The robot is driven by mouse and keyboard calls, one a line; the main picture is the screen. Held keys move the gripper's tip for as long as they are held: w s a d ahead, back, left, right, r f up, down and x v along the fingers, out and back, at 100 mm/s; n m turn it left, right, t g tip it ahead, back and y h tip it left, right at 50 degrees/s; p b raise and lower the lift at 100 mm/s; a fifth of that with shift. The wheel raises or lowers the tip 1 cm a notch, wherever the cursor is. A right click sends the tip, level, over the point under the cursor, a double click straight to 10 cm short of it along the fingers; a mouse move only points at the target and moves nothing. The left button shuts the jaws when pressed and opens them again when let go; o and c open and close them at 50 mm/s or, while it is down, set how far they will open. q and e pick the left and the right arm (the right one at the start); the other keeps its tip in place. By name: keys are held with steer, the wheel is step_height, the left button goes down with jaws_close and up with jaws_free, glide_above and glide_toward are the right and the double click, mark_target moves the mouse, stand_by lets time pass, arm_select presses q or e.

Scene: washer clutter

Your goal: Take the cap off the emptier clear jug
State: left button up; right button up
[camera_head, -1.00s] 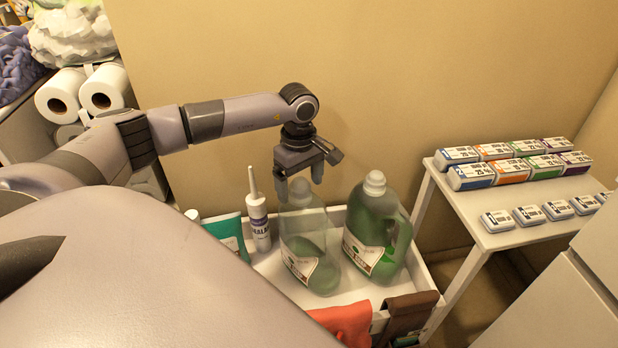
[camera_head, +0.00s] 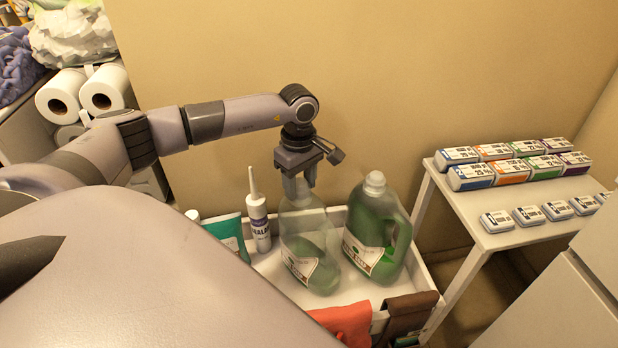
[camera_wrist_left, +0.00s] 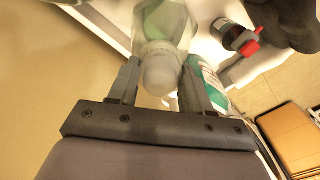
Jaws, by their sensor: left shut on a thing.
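The emptier clear jug (camera_head: 306,249) stands upright in the white tray, with green liquid only in its lower part. My left gripper (camera_head: 298,184) points down over it, its fingers shut on the jug's cap. In the left wrist view the pale rounded cap (camera_wrist_left: 160,72) sits between the two fingers (camera_wrist_left: 160,88), with the jug's clear shoulder (camera_wrist_left: 165,22) beyond. In the head view the fingers mostly hide the cap. The fuller jug (camera_head: 372,232), green nearly to its neck, stands just to the right with its white cap (camera_head: 375,182) on. My right gripper is not in view.
The white tray (camera_head: 350,293) also holds a white nozzle bottle (camera_head: 258,222), a teal-and-white pack (camera_head: 229,236), and orange (camera_head: 347,320) and brown (camera_head: 408,314) cloths at its front. A white side table (camera_head: 470,218) with several small boxes stands right. The wall is close behind.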

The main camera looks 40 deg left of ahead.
arm_select(q)
steer(key=n+p, duration=0.2)
steer(key=n, duration=0.5)
steer(key=n+p, duration=0.2)
steer(key=n, duration=0.3)
steer(key=shift+s, duration=0.1)
steer(key=shift+f+n+p, duration=0.15)
steer(key=shift+n+p, duration=0.4)
steer(key=shift+n, duration=0.65)
steer(key=o, duration=1)
steer(key=shift+o, duration=1.4)
